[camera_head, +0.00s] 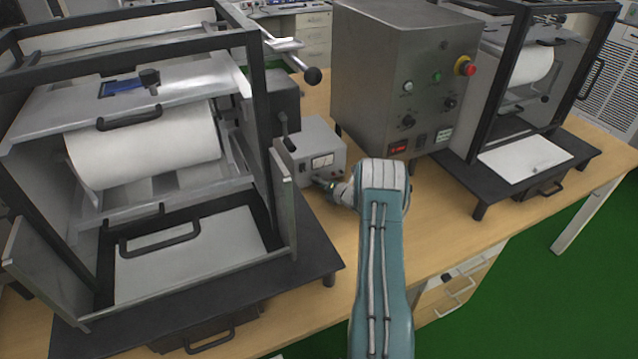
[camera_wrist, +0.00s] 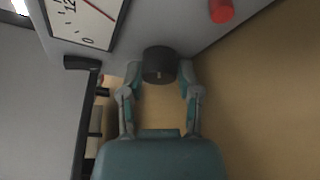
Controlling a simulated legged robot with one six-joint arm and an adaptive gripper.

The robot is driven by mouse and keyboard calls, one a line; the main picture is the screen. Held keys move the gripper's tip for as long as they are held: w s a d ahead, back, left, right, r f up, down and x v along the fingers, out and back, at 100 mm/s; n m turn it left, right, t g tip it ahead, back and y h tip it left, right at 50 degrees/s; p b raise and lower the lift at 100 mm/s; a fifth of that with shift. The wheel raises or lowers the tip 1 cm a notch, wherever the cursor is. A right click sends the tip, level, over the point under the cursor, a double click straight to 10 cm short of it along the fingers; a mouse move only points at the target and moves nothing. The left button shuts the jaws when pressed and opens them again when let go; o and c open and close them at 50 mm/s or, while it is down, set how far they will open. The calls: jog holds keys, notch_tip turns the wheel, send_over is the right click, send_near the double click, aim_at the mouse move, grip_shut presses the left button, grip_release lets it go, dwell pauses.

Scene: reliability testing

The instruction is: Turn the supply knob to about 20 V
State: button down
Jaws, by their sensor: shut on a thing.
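The power supply (camera_head: 315,143) is a small grey box with two meters on its front, standing on the wooden bench. In the wrist view its dark round knob (camera_wrist: 159,65) sits between the two fingertips of my gripper (camera_wrist: 160,82), which is shut on it. A pale line shows on the knob. Part of a white meter dial (camera_wrist: 84,20) with a red needle shows at upper left, too cropped to read a voltage. A red terminal (camera_wrist: 221,11) is at upper right. In the head view my gripper (camera_head: 332,184) is at the supply's front, and my arm partly hides it.
A large grey control box (camera_head: 390,60) with buttons and a red display stands right of the supply. A black-framed machine with a white roll (camera_head: 145,145) stands close on the left, its black lever (camera_head: 287,135) near the supply. Bare bench (camera_head: 440,225) lies to the right.

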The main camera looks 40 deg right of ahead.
jog(key=shift+d+m+t+y, duration=0.15)
jog(key=shift+m+t, duration=0.15)
jog(key=shift+m, duration=0.4)
jog(key=shift+d+m+t+y, duration=0.15)
jog(key=shift+m+t, duration=0.15)
jog(key=shift+m, duration=0.4)
jog(key=shift+c, duration=1.8)
grip_release()
jog(key=shift+s, duration=0.1)
jog(key=shift+o, duration=0.3)
jog(key=shift+d+f, duration=0.1)
